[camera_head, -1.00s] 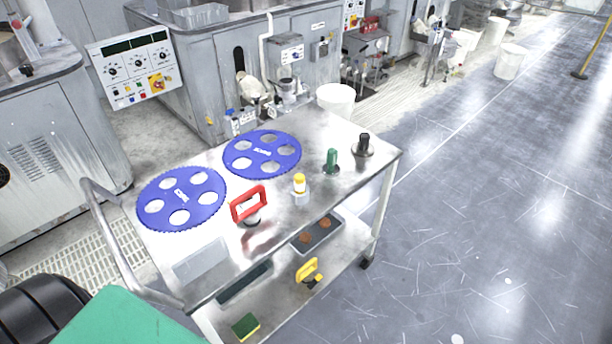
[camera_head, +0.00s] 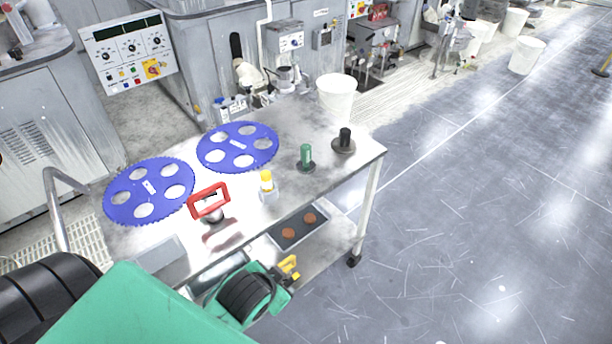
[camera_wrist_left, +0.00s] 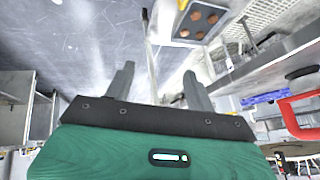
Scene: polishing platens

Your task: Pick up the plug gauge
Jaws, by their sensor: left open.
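A green-handled piece (camera_head: 306,154) stands upright on a dark round base on the cart top. A black knobbed piece (camera_head: 344,139) on a wide dark disc stands to its right. I cannot tell for sure which is the plug gauge; neither is clearly visible in the left wrist view. My left gripper (camera_wrist_left: 159,90) is open, with nothing between its two dark fingers. In the head view my left arm reaches in low at the cart's near edge, its fingers hidden, well apart from both pieces. My right gripper is not in view.
On the cart top (camera_head: 335,180) are two blue toothed discs (camera_head: 148,188) (camera_head: 238,146), a red-handled tool (camera_head: 209,203) and a yellow-capped bottle (camera_head: 267,186). A yellow-handled item (camera_head: 289,267) and a tray of brown discs (camera_head: 299,228) lie below. A white bucket (camera_head: 337,97) stands behind. Floor at right is clear.

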